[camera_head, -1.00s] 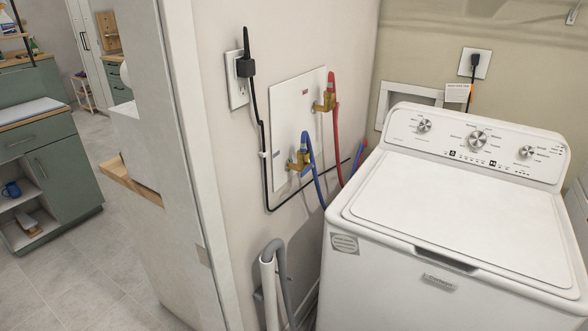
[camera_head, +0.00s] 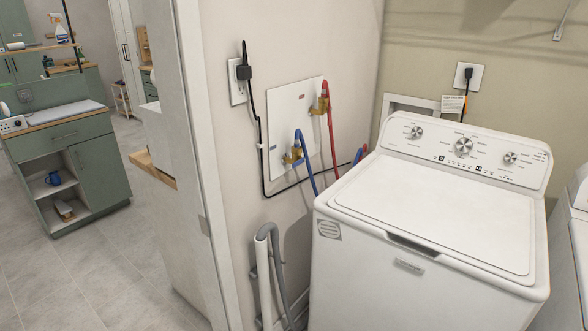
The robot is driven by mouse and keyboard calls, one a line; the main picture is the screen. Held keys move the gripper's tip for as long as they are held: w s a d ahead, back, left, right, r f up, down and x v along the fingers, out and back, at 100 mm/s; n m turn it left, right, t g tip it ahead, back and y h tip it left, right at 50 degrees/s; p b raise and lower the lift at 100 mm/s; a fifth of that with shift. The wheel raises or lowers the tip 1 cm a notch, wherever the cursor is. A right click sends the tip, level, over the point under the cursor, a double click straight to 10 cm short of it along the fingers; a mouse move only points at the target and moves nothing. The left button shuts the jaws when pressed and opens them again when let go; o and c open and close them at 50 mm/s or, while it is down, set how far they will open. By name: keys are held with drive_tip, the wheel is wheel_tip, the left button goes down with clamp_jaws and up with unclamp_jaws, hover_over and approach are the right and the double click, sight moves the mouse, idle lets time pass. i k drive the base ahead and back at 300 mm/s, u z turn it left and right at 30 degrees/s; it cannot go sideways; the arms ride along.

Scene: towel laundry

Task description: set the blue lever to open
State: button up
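The blue water hose (camera_head: 306,160) hangs from a brass valve (camera_head: 293,157) on the white wall panel (camera_head: 287,115), left of the washer. The blue lever at this valve is too small to make out clearly, and I cannot tell its position. A second brass valve (camera_head: 320,106) with a red hose (camera_head: 331,140) sits higher and to the right on the same panel. My gripper is not in this view.
A white washer (camera_head: 430,215) stands right of the panel. A grey drain hose (camera_head: 275,265) and white pipe stand below the valves. A wall end (camera_head: 185,160) stands at left. Grey floor beyond it is open, with a green cabinet (camera_head: 70,165).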

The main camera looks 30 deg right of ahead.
sight(295, 164)
drive_tip(key=k, duration=1.3)
drive_tip(key=z, duration=0.55)
drive_tip(key=i, duration=1.3)
